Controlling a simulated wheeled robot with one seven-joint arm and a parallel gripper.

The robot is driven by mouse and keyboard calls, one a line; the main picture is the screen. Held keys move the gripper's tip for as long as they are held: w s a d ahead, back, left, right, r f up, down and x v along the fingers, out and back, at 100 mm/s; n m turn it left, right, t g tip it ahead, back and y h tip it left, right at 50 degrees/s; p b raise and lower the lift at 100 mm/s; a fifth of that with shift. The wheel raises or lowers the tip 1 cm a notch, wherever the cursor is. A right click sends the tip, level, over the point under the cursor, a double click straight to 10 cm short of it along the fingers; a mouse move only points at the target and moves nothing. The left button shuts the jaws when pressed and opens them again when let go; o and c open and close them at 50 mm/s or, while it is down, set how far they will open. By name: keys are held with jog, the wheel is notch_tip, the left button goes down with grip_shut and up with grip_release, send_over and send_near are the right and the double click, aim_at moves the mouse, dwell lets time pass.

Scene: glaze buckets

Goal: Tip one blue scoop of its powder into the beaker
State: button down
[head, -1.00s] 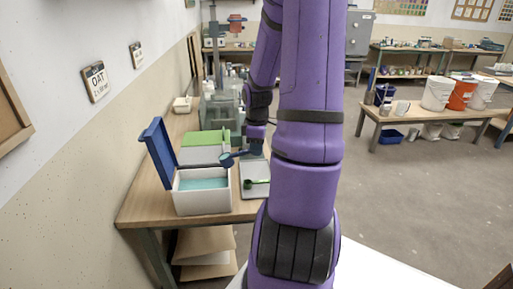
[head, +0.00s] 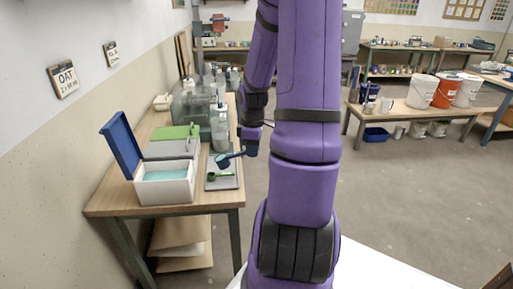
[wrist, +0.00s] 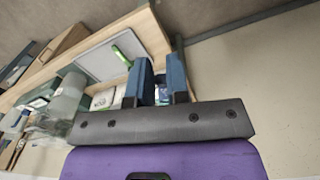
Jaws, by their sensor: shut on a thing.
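My gripper (head: 249,142) is shut on the blue scoop (head: 224,161), whose bowl points left, held above the bench's right side. Its fingers show in the wrist view (wrist: 162,84), where the scoop is hardly visible. I cannot tell whether powder is in the bowl. The white box (head: 165,190) holds pale teal powder (head: 166,175), and its blue lid (head: 121,146) stands open on the left. A clear vessel (head: 219,130), perhaps the beaker, stands on the bench behind the scoop.
A green scoop (head: 219,176) lies on a grey mat (head: 226,185) below the blue scoop; it also shows in the wrist view (wrist: 122,56). A green-lidded box (head: 176,133) stands behind the white box. Clear containers crowd the bench behind. Open floor lies right.

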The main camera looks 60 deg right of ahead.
jog(key=w+a+f+m, duration=0.1)
jog(key=w+a+f, duration=0.3)
jog(key=w+a, duration=0.4)
jog(key=w+a+f+m, duration=0.2)
jog(key=w+a+f, duration=0.3)
jog(key=a, duration=0.6)
jog(key=w+a+f+m, duration=0.2)
jog(key=w+a+f, duration=0.3)
jog(key=w+a, duration=0.5)
jog(key=shift+w+f, duration=0.15)
jog(key=shift+w, duration=0.15)
jog(key=shift+d, duration=0.1)
